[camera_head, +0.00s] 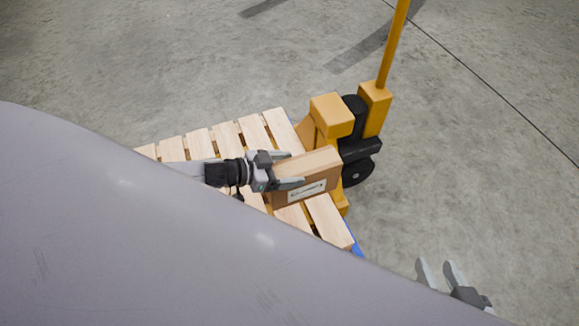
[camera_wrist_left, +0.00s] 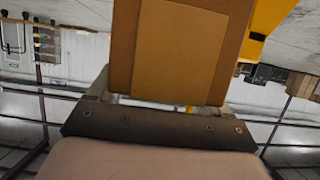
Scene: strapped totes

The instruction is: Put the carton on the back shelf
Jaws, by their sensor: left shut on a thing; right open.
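The brown carton (camera_head: 317,172) is in my left gripper (camera_head: 288,169), over the wooden pallet in the head view. It carries a white label on its near side. My left gripper is shut on its left end. In the left wrist view the carton (camera_wrist_left: 178,50) fills the upper middle, between the fingers. I cannot tell whether the carton touches the pallet slats. My right gripper (camera_head: 441,272) is open and empty at the lower right, above the floor. The back shelf cannot be made out in these views.
The wooden pallet (camera_head: 251,131) sits on a yellow pallet jack (camera_head: 331,115) with an upright handle (camera_head: 394,45) just beyond the carton. A large grey surface covers the lower left of the head view. The concrete floor is clear at the right and back.

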